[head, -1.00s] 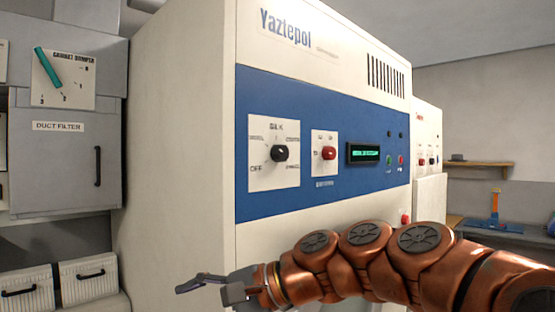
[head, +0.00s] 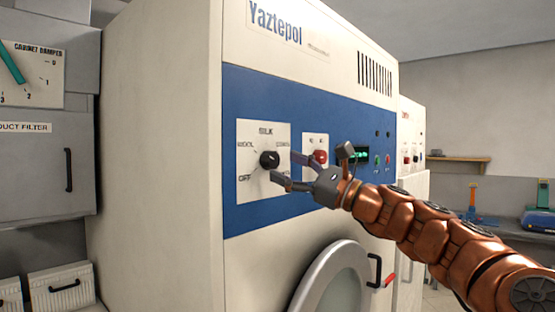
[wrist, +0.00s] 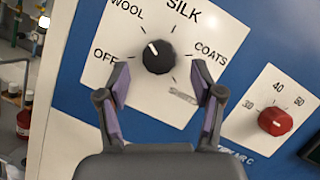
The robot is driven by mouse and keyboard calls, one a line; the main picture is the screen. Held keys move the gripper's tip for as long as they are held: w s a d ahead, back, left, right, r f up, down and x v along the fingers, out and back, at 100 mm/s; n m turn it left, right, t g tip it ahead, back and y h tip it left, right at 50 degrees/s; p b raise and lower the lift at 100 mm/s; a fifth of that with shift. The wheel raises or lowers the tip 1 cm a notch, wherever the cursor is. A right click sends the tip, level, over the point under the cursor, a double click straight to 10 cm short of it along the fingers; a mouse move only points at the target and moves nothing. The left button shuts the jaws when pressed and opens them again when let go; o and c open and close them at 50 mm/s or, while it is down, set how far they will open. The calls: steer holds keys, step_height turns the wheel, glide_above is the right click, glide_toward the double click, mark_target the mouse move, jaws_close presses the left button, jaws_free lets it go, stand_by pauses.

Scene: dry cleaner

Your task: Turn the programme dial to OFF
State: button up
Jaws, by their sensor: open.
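The programme dial is a black round knob (head: 269,160) on a white plate (head: 246,190) in the blue panel of the machine. In the wrist view the knob (wrist: 158,58) has a white mark pointing up-left, towards WOOL. OFF is printed to its left, SILK above and COATS to the right. My gripper (head: 283,167) is open in front of the plate. In the wrist view its two fingers (wrist: 160,78) are spread, with their tips below and either side of the knob. I see no contact with it.
A red knob (wrist: 276,120) on a smaller white plate is close to the right of the dial. A lit display (head: 361,155) and small buttons are further right. A round door (head: 309,290) lies below. A grey cabinet with a teal lever (head: 12,64) stands at left.

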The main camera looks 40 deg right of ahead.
mark_target(271, 160)
steer(key=shift+x, duration=1.3)
steer(key=shift+c, duration=0.2)
steer(key=c, duration=1.1)
steer(key=shift+n, duration=0.5)
steer(key=n+g, duration=0.1)
steer(key=n, duration=0.2)
steer(key=n+g+y, duration=0.1)
steer(key=n, duration=0.1)
steer(key=shift+w+d+n+y, duration=0.1)
steer(key=shift+d+n+y, duration=0.05)
steer(key=shift+n+y, duration=0.2)
steer(key=n+g, duration=0.1)
steer(key=n, duration=0.1)
steer(key=n+g, duration=0.1)
steer(key=n, duration=0.2)
steer(key=shift+r+g+b, duration=0.2)
steer(key=shift+g+b, duration=0.1)
steer(key=shift+b, duration=0.05)
steer(key=shift+n+g, duration=0.3)
steer(key=shift+n, duration=0.65)
